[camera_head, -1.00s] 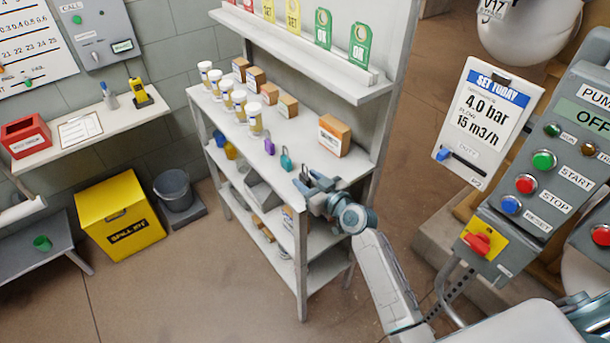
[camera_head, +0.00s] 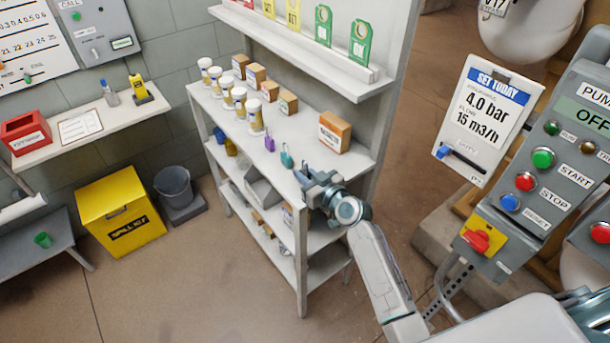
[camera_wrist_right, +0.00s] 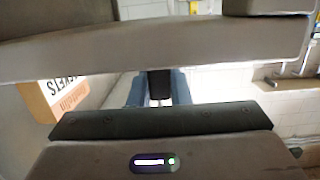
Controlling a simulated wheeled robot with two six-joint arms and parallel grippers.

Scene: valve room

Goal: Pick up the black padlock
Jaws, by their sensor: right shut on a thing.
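My right gripper (camera_head: 304,177) is at the front end of the shelf unit's upper board, beside the teal padlock (camera_head: 286,160). In the right wrist view it is shut on the black padlock (camera_wrist_right: 159,84), whose dark body shows between the two blue-grey fingers, with a pale metal part below it. In the head view the gripper mostly hides the black padlock; I cannot tell whether it touches the board. A purple padlock (camera_head: 269,144) stands a little farther back. My left gripper is not in view.
A gasket box (camera_head: 334,133) stands close to the right of the gripper. Several white jars (camera_head: 240,103) and small brown boxes (camera_head: 288,102) fill the back of the board. A higher shelf with tags (camera_head: 357,83) overhangs the far side. The pump panel (camera_head: 545,165) is at right.

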